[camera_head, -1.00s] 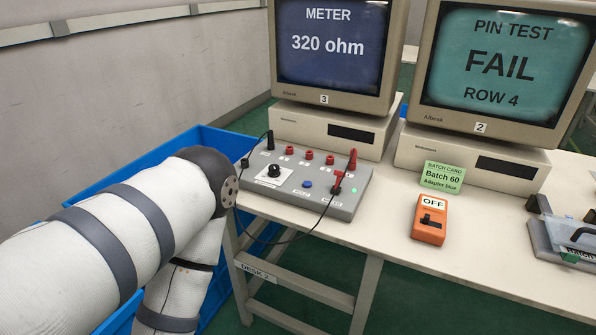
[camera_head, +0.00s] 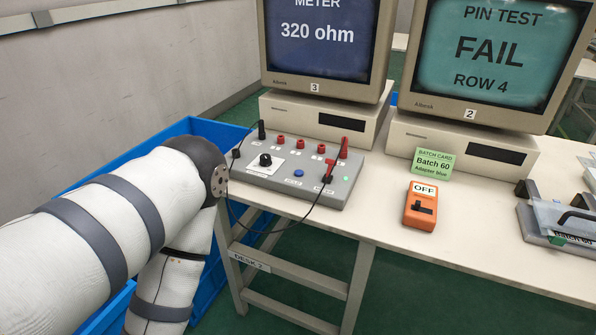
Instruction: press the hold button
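A grey meter box (camera_head: 250,174) stands at the left end of the desk. A small blue button (camera_head: 299,173) is on its sloped top; the labels near it are too small to read. The box also has a black knob (camera_head: 266,160), several red sockets and a green light (camera_head: 346,178). A black lead and a red plug are connected to it, and the lead loops below the desk edge. My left arm is at the left, its dark joint near the box's left side. Neither gripper is in view.
Monitor 3 (camera_head: 322,35) reads METER 320 ohm. Monitor 2 (camera_head: 485,55) reads PIN TEST FAIL ROW 4. A green batch card (camera_head: 432,163) and an orange switch marked OFF (camera_head: 420,206) are on the desk (camera_head: 470,240). A blue bin (camera_head: 205,128) is behind my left arm. A clamp fixture stands far right.

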